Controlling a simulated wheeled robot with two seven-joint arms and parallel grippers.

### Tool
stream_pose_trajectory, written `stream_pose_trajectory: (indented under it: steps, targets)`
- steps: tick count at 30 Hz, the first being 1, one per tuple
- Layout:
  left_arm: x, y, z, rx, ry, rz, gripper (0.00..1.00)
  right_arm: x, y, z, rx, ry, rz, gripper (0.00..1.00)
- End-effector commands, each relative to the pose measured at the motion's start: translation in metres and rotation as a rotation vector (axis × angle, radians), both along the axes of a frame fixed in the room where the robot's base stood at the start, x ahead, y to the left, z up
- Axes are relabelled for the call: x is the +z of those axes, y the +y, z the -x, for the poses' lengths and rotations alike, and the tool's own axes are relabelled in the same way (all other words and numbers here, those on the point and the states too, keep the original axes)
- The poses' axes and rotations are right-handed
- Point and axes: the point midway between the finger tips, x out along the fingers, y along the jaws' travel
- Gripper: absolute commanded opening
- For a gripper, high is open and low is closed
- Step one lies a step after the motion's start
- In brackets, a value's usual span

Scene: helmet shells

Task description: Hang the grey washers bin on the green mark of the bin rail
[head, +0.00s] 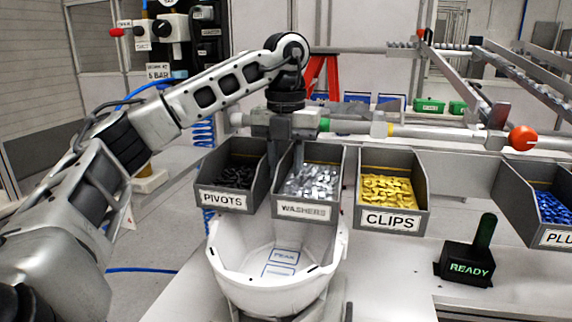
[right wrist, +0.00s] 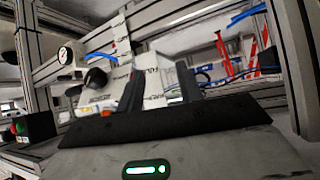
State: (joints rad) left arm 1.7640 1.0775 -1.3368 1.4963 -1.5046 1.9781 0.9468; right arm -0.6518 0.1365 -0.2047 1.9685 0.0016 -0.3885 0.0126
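The grey washers bin (head: 309,210), full of silvery washers, is in the middle of the head view between the pivots and clips bins. My left gripper (head: 284,132) is at its back top edge and looks shut on it; the fingertips are partly hidden. The bin rail (head: 450,134) runs behind the bins. Its green mark (head: 325,125) shows just right of my left gripper, above the bin's back. Whether the bin touches the rail cannot be told. My right gripper (right wrist: 160,90) is open and empty in the right wrist view, its dark fingers apart.
The pivots bin (head: 224,200) is close on the left, the clips bin (head: 391,219) on the right beyond a narrow gap. A blue-filled bin (head: 543,236) is at far right. Below are a white helmet shell (head: 275,298) and a READY button box (head: 468,267).

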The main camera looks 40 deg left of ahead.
Motion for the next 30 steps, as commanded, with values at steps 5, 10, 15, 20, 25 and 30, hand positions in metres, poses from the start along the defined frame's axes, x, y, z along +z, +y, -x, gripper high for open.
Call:
stream_pose_trajectory:
  steps: [5, 10, 15, 20, 25, 30]
  targets:
    - [0.001, 0.000, 0.000, 0.001, 0.001, 0.000, 0.29, -0.002, -0.001, 0.001, 0.000, 0.005, 0.003, 0.36]
    - [0.019, 0.000, 0.000, 0.000, -0.001, 0.000, 0.29, 0.002, -0.002, 0.002, -0.002, 0.008, 0.005, 0.36]
    - [0.052, 0.000, 0.000, 0.001, -0.005, -0.002, 0.29, 0.005, -0.005, 0.004, -0.005, 0.014, 0.011, 0.36]
    - [0.076, 0.000, 0.000, 0.000, -0.006, -0.002, 0.29, 0.002, -0.006, 0.003, -0.008, 0.009, 0.013, 0.36]
    - [0.107, 0.000, 0.000, 0.002, -0.005, -0.003, 0.29, 0.002, -0.006, 0.003, -0.007, 0.010, 0.012, 0.36]
    - [0.137, 0.000, 0.000, 0.003, -0.006, -0.003, 0.29, 0.003, -0.005, 0.003, -0.008, 0.012, 0.011, 0.36]
